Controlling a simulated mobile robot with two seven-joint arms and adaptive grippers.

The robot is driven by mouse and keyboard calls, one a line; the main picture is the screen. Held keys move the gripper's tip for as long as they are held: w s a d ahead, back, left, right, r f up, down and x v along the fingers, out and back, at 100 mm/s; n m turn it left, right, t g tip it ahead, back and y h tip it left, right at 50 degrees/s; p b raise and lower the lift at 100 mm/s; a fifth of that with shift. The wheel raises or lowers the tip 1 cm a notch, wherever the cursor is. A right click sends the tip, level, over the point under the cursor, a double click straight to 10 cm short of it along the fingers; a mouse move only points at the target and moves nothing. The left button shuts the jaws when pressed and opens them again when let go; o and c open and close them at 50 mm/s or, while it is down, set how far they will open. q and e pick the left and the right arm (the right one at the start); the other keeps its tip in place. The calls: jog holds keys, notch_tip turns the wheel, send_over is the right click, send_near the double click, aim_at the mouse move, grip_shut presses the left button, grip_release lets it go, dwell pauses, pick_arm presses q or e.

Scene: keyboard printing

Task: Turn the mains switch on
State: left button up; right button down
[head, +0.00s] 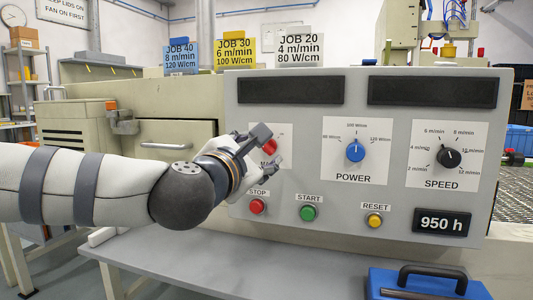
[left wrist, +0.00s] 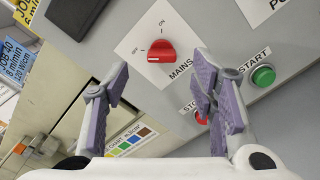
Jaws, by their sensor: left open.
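The red mains switch (head: 270,147) is a rotary knob on a white plate at the left of the grey control panel (head: 306,120). In the left wrist view the mains switch (left wrist: 157,52) shows OFF and ON marks around it, and its bar looks turned toward OFF. My left gripper (head: 272,152) is open in front of the plate and partly hides it. In the left wrist view the fingers (left wrist: 162,82) stand apart, with the knob ahead of the gap between them. I see no clear contact. My right gripper is not in view.
Stop (head: 257,206), start (head: 308,213) and reset (head: 374,220) buttons sit below. The power knob (head: 355,152) and speed knob (head: 449,157) are to the right. A grey table (head: 240,265) and blue case (head: 425,285) lie in front. Job cards stand on top.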

aim_at(267, 147)
pick_arm(q)
jog(key=x, duration=0.6)
jog(key=shift+w+d+f, duration=0.1)
jog(key=shift+w, duration=0.15)
jog(key=shift+c, duration=0.6)
jog(key=c, duration=1)
